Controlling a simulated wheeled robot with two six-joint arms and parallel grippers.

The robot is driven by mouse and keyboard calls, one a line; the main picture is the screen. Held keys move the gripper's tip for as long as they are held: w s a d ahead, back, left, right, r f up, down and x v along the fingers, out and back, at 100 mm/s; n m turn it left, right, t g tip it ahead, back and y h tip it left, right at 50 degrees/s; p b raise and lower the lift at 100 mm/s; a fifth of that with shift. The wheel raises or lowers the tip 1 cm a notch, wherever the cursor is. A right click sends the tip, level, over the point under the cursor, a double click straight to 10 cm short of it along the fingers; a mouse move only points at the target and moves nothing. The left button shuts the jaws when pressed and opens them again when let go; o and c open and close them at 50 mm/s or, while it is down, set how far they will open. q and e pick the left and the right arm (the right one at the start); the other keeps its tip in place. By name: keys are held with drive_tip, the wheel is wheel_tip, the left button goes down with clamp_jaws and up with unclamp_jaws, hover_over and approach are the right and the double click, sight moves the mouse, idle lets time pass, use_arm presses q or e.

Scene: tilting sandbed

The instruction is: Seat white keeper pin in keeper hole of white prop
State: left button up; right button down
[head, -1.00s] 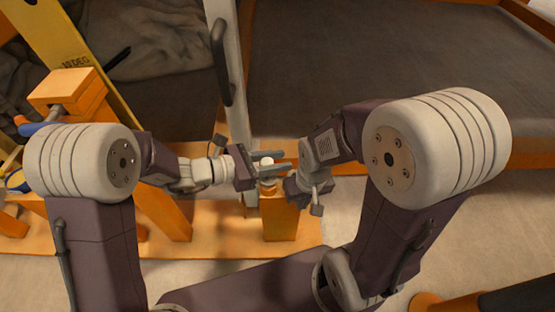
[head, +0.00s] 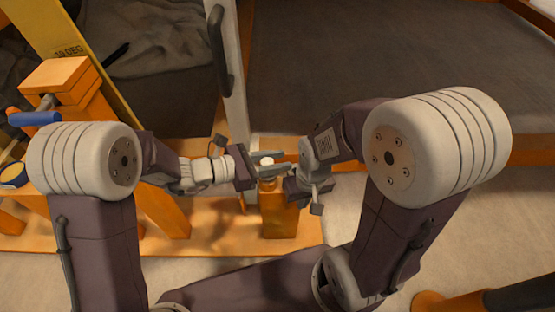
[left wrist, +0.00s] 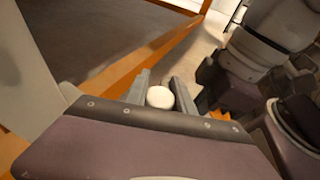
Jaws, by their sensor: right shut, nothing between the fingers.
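The white keeper pin shows as a round white head (head: 266,161) between the fingers of my left gripper (head: 271,162). In the left wrist view, the pin head (left wrist: 160,97) sits between the two fingers (left wrist: 161,91); whether they press on it I cannot tell. The pin is over the top of a short orange post (head: 279,215); its lower end is hidden. The white prop (head: 236,90) is a tall bar just behind my left gripper. Its keeper hole cannot be made out. My right gripper (head: 300,188) is shut and empty, just right of the post.
A black handle (head: 217,50) is beside the prop. A dark bed with an orange frame fills the back right.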

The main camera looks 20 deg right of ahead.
use_arm(q)
drive_tip(key=o, duration=0.5)
drive_tip(key=shift+a+r, duration=0.1)
drive_tip(key=p+v, duration=0.2)
drive_tip(key=v, duration=0.2)
drive_tip(key=p+v, duration=0.3)
drive_tip(key=v, duration=0.1)
drive_tip(key=shift+r, duration=0.2)
drive_tip(key=shift+s+a+f, duration=0.1)
drive_tip(key=shift+a, duration=0.35)
